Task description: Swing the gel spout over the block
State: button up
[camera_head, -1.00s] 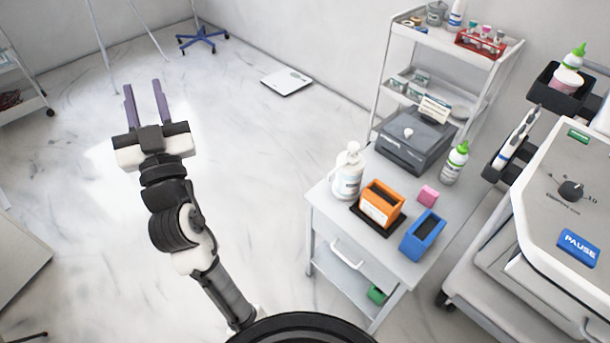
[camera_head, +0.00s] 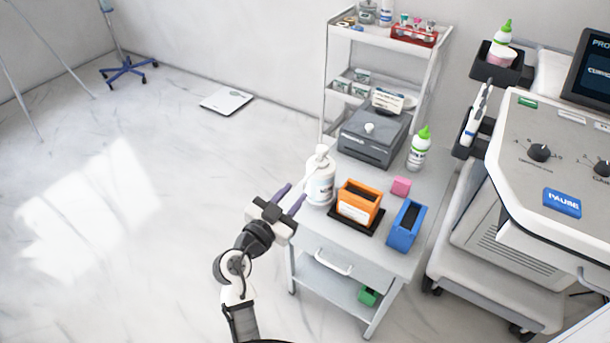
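A white pump bottle (camera_head: 320,186) stands upright at the left edge of the small table. Its white pump head with the gel spout (camera_head: 321,154) is on top; the spout's exact direction is hard to tell. A small pink block (camera_head: 401,187) lies on the table, to the right of the bottle and behind an orange box. My gripper (camera_head: 291,199) is at the table's left side, just left of the bottle. Its two purple fingers are apart with nothing seen between them, and they point up and right toward the bottle. Whether a fingertip touches the bottle cannot be told.
The orange box (camera_head: 358,203) on a dark mat and a blue box (camera_head: 406,226) stand on the table (camera_head: 337,236). Behind are a grey machine (camera_head: 372,140) and a green-capped bottle (camera_head: 419,150). A console (camera_head: 545,160) stands right.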

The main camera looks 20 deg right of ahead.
aim_at(306, 179)
jog(key=p+x, duration=0.1)
jog(key=x, duration=0.5)
jog(key=shift+w+d, duration=0.25)
jog(key=shift+w, duration=0.05)
grip_shut()
